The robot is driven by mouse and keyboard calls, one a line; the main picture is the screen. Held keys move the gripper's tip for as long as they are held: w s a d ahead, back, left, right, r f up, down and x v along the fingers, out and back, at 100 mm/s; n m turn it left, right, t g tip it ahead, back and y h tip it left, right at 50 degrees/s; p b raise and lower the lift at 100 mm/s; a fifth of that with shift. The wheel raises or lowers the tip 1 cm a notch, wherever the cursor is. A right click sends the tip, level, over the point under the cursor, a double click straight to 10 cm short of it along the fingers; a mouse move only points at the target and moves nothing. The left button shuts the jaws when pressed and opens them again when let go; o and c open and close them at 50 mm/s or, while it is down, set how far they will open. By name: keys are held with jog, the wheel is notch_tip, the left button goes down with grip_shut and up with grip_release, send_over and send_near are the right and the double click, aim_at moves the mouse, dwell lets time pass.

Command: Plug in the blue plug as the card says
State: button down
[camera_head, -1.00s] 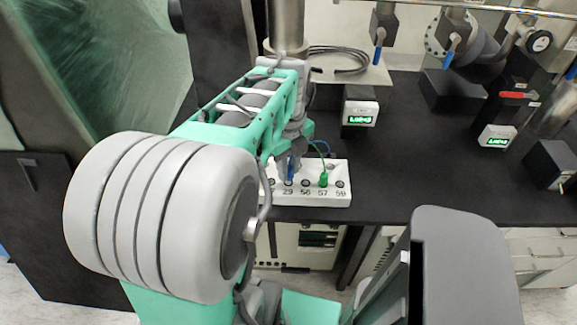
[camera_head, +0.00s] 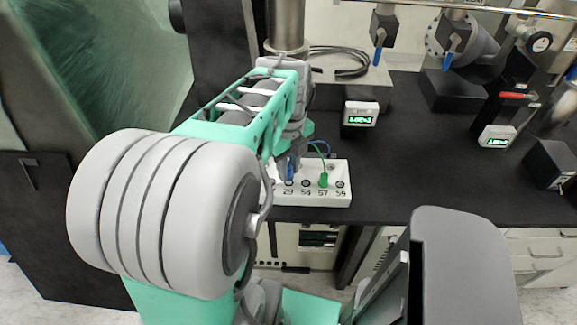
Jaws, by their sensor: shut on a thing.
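A white socket box (camera_head: 336,197) stands near the front edge of the black bench. Its front shows the labels 29, 56 or 58, 57 and 59 under round sockets; its left end is hidden by my arm. The green plug (camera_head: 323,180) stands upright at socket 57 with a green cable. The blue plug (camera_head: 291,172) is upright at the socket above label 29; whether it is fully seated I cannot tell. My gripper (camera_head: 289,164) is shut on the blue plug, mostly hidden by my wrist. A blue cable (camera_head: 321,142) arches behind it. I see no card.
Two small green-lit displays (camera_head: 361,119) (camera_head: 497,141) stand farther back on the black bench (camera_head: 420,170). Steel pipes and blue-handled valves (camera_head: 449,58) line the back right. A coiled dark cable (camera_head: 345,60) lies behind. Bench right of the box is clear.

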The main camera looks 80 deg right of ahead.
jog(key=shift+f+b, duration=0.75)
jog(key=shift+f, duration=0.35)
dwell(0.6)
jog(key=c, duration=1.1)
grip_release()
notch_tip(320, 180, up, 8)
jog(key=shift+f, duration=0.1)
